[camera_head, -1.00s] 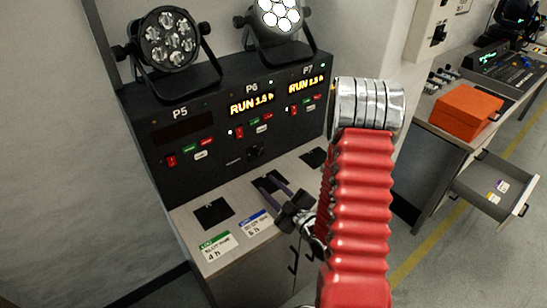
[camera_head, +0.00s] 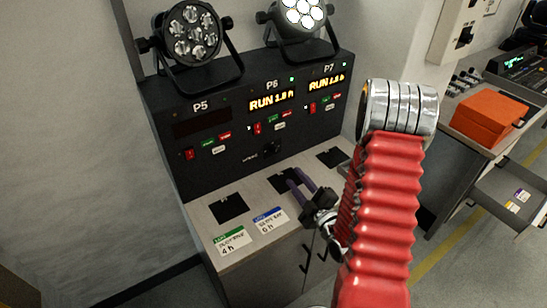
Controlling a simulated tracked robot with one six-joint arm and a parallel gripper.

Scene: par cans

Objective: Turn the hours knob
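The hours knob appears to be the small dark knob (camera_head: 271,148) low on the front of the black control panel (camera_head: 190,170), below the P6 section. A small label left of it is too blurred to read. My gripper (camera_head: 294,178) is in front of the panel, below and right of the knob, apart from it. Its two purple fingers are spread and empty, over the counter near the middle black pad (camera_head: 282,181). The P6 display (camera_head: 271,102) and P7 display (camera_head: 326,82) are lit with RUN; the P5 display (camera_head: 202,123) is dark.
Two par cans stand on the panel, the left one (camera_head: 192,32) dark and the right one (camera_head: 303,12) lit. Two cards, one green-edged (camera_head: 232,240) and one blue-edged (camera_head: 270,220), lie on the counter (camera_head: 205,235). An orange box (camera_head: 488,116) sits on the right bench above an open drawer (camera_head: 512,205).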

